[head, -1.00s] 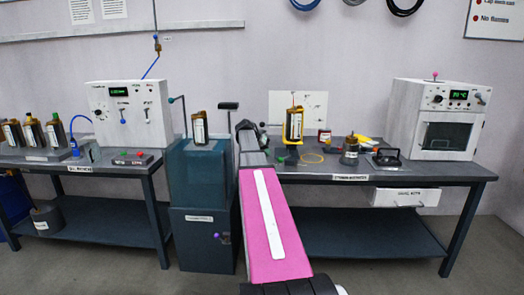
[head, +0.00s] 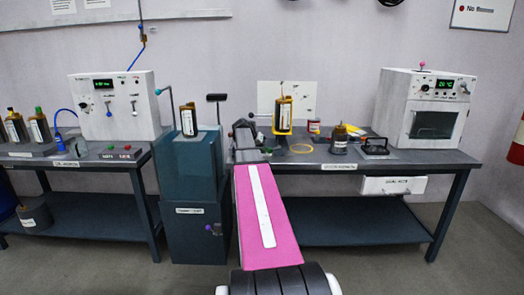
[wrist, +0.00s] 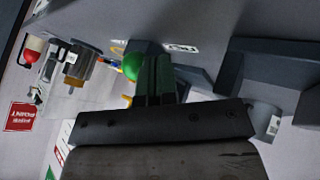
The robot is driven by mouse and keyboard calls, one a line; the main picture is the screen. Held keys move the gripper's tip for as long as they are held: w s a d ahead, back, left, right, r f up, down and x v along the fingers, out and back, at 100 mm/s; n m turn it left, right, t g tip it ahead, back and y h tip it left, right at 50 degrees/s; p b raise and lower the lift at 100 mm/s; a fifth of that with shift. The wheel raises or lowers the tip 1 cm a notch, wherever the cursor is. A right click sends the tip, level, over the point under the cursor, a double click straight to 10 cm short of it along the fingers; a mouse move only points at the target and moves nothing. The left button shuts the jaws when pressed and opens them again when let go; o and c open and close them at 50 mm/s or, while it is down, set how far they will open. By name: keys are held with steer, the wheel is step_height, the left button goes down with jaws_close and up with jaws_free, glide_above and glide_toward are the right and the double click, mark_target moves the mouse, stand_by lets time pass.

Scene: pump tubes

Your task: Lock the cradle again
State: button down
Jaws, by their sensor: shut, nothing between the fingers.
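The likely cradle is the yellow holder (head: 281,131) around an upright amber bottle (head: 284,113) on the right bench, in front of a white back plate. I cannot make out its lock. My gripper (head: 244,126) is at the far end of my pink arm, to the left of this holder. In the wrist view my gripper's dark fingers (wrist: 157,75) are together, with nothing between them. A green ball (wrist: 133,66) shows right beside the fingers; I cannot tell whether they touch it.
A teal cabinet (head: 190,170) with another bottle and a black-topped lever (head: 217,98) stands left of my arm. A dark jar (head: 339,140), a black-handled block (head: 375,147) and a white oven (head: 425,110) stand on the right bench (head: 455,158). The floor is clear at front right.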

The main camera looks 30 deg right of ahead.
steer(key=shift+s+n, duration=0.3)
steer(key=shift+s+d+n+t, duration=0.1)
steer(key=shift+s+n+t, duration=0.8)
steer(key=shift+s+n, duration=0.35)
steer(key=shift+s+d+n+t+y, duration=0.15)
steer(key=shift+s+n+t, duration=0.15)
steer(key=shift+s+n, duration=0.1)
steer(key=shift+s+d+n+t+y, duration=0.1)
steer(key=shift+s+n+t+y, duration=0.05)
steer(key=shift+s+n+t, duration=0.2)
steer(key=s+n+t, duration=0.1)
steer(key=s+d+n, duration=0.1)
steer(key=shift+d+n+t+y, duration=0.15)
steer(key=shift+n+t+y, duration=0.2)
steer(key=shift+n+y, duration=0.05)
steer(key=s+d+n+t+y, duration=0.1)
steer(key=n, duration=0.1)
steer(key=shift+s+d+n, duration=0.3)
steer(key=shift+s+d, duration=0.05)
steer(key=shift+d, duration=0.05)
steer(key=d+n+y, duration=0.1)
steer(key=s+d+n+t+y, duration=0.1)
steer(key=n, duration=0.1)
steer(key=shift+s+d+n+t, duration=0.2)
steer(key=shift+d+n+t, duration=0.1)
steer(key=shift+d, duration=0.1)
steer(key=shift+s+d, duration=0.2)
steer(key=shift+d, duration=0.65)
steer(key=shift+s+d, duration=0.15)
steer(key=shift+d, duration=0.9)
